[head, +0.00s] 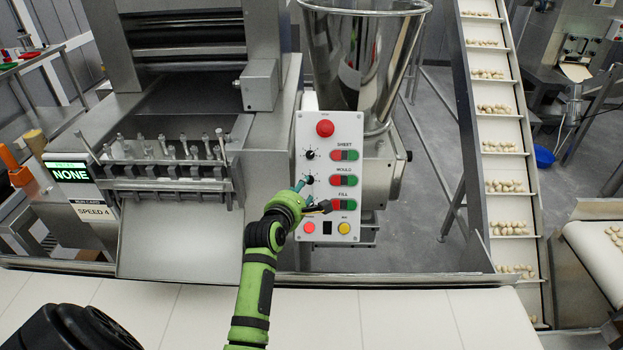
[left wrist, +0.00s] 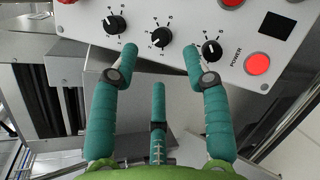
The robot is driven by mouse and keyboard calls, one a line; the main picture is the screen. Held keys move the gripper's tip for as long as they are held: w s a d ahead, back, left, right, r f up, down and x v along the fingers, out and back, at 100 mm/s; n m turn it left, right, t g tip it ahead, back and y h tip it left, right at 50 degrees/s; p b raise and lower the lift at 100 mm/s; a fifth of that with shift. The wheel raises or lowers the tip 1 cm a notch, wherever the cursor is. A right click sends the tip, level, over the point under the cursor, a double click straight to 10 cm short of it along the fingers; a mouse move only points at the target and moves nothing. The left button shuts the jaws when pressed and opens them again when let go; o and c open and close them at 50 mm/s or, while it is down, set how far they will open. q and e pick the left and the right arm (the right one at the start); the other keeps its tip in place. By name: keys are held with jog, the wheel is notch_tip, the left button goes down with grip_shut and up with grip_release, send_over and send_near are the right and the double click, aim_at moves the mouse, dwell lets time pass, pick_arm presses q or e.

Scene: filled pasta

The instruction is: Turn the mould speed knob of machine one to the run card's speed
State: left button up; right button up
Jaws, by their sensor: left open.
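The control panel (head: 344,214) of the machine stands upright, with rows labelled SHEET, MOULD and FILL. The run card (head: 95,213) reads SPEED 4. My left gripper (head: 299,186) is open and empty at the panel. In the left wrist view its teal fingers (left wrist: 160,56) point at the panel on either side of the mould knob, seemingly short of it. My right gripper is not in view.
The sheet knob (left wrist: 115,24) and fill knob (left wrist: 212,49) flank the mould knob closely. A red power button (left wrist: 257,64) is close by. A display (head: 72,175) above the run card reads NONE. A metal hopper (head: 365,50) rises behind the panel; a conveyor (head: 500,160) carries pasta pieces.

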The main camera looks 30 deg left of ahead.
aim_at(310, 181)
pick_arm(q)
jog(key=p+x, duration=0.1)
jog(key=x, duration=0.4)
jog(key=shift+w, duration=0.25)
jog(key=shift+w+a+f, duration=0.15)
jog(key=shift+w+f, duration=0.05)
jog(key=shift+w, duration=0.15)
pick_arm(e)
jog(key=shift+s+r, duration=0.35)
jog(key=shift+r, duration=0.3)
pick_arm(q)
grip_shut()
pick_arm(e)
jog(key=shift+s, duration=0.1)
